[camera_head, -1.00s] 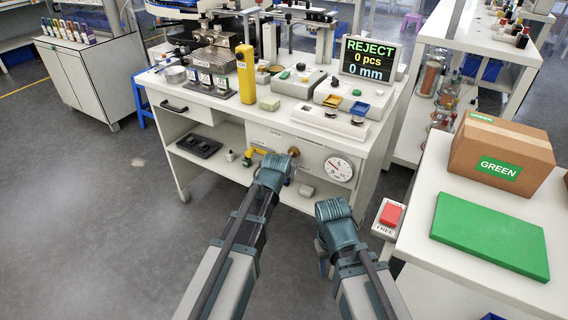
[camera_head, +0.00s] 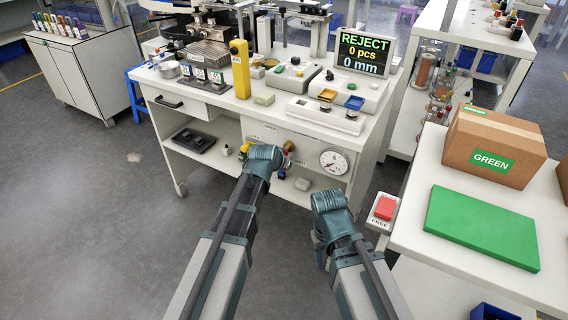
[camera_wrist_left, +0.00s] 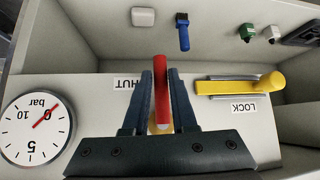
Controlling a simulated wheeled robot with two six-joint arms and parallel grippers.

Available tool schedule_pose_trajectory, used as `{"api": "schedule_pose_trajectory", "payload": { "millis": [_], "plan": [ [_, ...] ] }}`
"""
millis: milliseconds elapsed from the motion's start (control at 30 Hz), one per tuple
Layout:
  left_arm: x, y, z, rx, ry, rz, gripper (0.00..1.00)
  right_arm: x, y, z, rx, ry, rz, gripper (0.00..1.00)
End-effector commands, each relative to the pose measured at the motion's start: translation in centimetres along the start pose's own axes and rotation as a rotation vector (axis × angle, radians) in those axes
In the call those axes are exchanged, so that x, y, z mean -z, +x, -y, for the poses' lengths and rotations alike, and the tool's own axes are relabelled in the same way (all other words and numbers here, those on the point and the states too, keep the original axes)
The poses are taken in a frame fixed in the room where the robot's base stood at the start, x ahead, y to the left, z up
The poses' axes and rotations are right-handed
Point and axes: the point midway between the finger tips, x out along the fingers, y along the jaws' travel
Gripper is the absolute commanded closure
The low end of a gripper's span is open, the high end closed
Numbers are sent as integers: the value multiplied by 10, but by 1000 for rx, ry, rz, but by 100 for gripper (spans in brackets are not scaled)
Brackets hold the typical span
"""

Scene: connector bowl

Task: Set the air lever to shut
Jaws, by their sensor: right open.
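The red air lever (camera_wrist_left: 161,95) stands between the two fingers of my left gripper (camera_wrist_left: 160,92) in the left wrist view. The fingers lie close along both its sides; whether they press on it cannot be told. A partly covered label reading "HUT" (camera_wrist_left: 128,83) is beside the left finger. In the head view my left gripper (camera_head: 280,168) is at the front panel (camera_head: 310,150) under the bench top, its fingers mostly hidden. My right gripper (camera_head: 319,250) is open and empty, low in front of the bench.
A yellow lever (camera_wrist_left: 240,85) with a LOCK label (camera_wrist_left: 244,107) sits right of the red lever in the wrist view. A round pressure gauge (camera_wrist_left: 37,129) is at the left. The side table (camera_head: 490,262) with a green board (camera_head: 482,225) stands right of my right arm.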

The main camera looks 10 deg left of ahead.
Motion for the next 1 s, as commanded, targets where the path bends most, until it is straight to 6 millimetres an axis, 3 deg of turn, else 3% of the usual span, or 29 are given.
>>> {"api": "schedule_pose_trajectory", "payload": {
  "millis": [33, 133, 567, 767, 1000],
  "plan": [
    [0, 0, -1, -1, 0, 0, 66, 0, 0, 0, 0, 0, 0, 50],
    [0, 0, 0, 0, 1, -1, 48, 0, 0, 0, 0, 0, 0, 50],
    [1, -5, 0, 1, 2, -3, 48, 0, -4, 0, 0, 0, 0, 50],
    [2, -27, 0, 1, 2, -3, 48, -1, -20, -2, 3, 1, 0, 50],
    [3, -73, -1, 1, 1, -3, 48, -3, -53, -4, 7, 2, 0, 50]
  ]
}}
